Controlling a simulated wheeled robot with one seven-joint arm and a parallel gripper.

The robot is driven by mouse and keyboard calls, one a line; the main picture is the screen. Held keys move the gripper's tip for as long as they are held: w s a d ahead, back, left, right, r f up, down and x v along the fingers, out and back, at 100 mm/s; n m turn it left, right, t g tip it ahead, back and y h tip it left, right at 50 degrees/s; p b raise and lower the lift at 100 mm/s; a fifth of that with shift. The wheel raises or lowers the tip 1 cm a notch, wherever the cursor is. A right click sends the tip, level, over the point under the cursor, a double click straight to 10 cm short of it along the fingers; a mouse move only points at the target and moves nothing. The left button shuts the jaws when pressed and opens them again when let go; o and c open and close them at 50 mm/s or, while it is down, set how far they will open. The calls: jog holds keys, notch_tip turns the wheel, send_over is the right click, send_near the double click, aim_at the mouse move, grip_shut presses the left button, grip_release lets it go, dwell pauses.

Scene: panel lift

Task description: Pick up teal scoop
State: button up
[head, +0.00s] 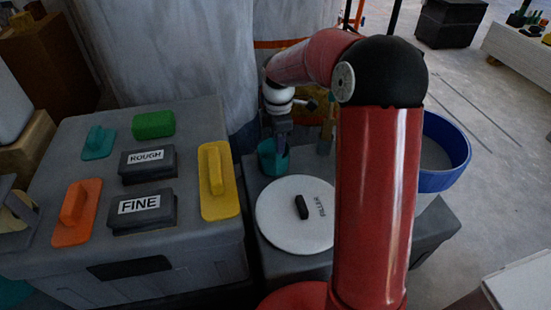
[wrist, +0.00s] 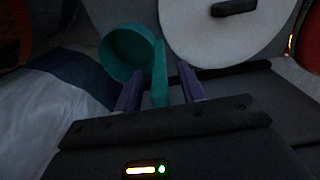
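The teal scoop (head: 272,158) stands on the grey surface just behind the white round lid (head: 290,232) marked FILLER. In the wrist view its round cup (wrist: 126,51) is at upper left and its handle (wrist: 159,82) reaches down between my fingers. My gripper (head: 282,140) points down at the scoop from above. In the wrist view my gripper (wrist: 161,73) is open, its two purple fingers on either side of the handle, with a gap visible on each side. The far part of the scoop is partly hidden by my gripper in the head view.
A grey case (head: 75,262) at left carries ROUGH (head: 147,166) and FINE (head: 140,213) blocks plus orange, yellow, green and teal pieces. A blue-rimmed bucket (head: 444,150) stands at right. Large pale wrapped shapes (head: 165,60) rise close behind.

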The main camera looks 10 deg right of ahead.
jog(key=shift+f, duration=0.65)
grip_shut()
jog(key=shift+r, duration=0.1)
